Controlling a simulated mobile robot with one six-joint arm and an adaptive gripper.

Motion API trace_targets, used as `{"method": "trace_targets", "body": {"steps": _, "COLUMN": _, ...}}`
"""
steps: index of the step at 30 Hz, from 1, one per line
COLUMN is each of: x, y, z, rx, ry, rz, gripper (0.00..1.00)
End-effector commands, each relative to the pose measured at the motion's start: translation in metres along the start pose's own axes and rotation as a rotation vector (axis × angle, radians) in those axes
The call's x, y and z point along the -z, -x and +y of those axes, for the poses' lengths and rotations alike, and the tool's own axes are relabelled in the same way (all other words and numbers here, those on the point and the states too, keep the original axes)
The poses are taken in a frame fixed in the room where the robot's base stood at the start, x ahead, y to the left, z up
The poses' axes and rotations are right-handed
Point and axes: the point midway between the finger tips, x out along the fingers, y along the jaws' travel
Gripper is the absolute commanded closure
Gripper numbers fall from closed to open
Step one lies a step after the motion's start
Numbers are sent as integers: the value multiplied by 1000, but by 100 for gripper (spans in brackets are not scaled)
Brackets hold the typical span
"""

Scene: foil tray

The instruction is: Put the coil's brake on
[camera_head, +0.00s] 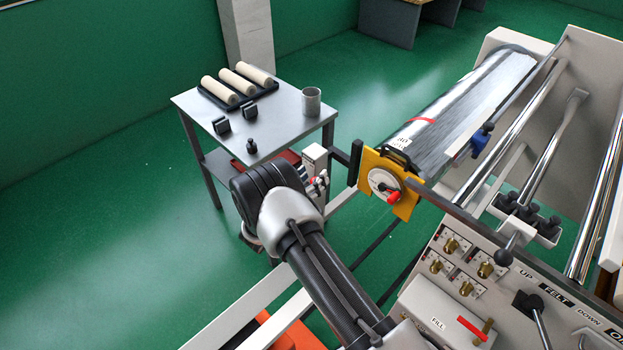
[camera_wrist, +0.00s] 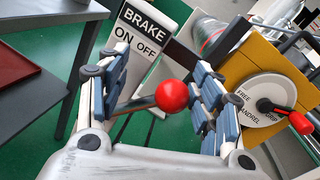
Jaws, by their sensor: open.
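The foil coil (camera_head: 465,105) is a long silver roll at the upper right, its near end at a yellow plate (camera_head: 408,205). The white brake post (camera_head: 314,158) stands left of that plate. In the wrist view its label (camera_wrist: 143,34) reads BRAKE, ON at left and OFF at right. The brake lever has a red ball knob (camera_wrist: 171,96) on a thin rod, below and toward the OFF side. My gripper (camera_wrist: 163,88) is open, its blue-padded fingers on either side of the lever, the knob nearer the right finger. Contact is unclear. In the head view my gripper (camera_head: 318,184) partly hides the lever.
A dial (camera_wrist: 258,98) marked FREE and MANDREL, with a red handle (camera_wrist: 300,123), sits close to my right finger. A grey side table (camera_head: 282,112) holds cream rolls (camera_head: 220,91) and a cup (camera_head: 311,101). A control panel (camera_head: 470,270) fills the lower right.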

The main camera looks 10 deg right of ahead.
Motion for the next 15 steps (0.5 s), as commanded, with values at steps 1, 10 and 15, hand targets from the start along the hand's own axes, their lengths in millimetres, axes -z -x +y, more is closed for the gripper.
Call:
{"method": "trace_targets", "body": {"steps": 1, "x": 0, "y": 0, "z": 0, "rx": 0, "ry": -1, "rz": -1, "gripper": 40}}
{"method": "trace_targets", "body": {"steps": 10, "x": -1, "y": 37, "z": 2, "rx": -6, "ry": 1, "rz": -3, "gripper": 40}}
{"method": "trace_targets", "body": {"steps": 15, "x": -1, "y": 74, "z": 1, "rx": -4, "ry": 0, "rz": -2, "gripper": 40}}
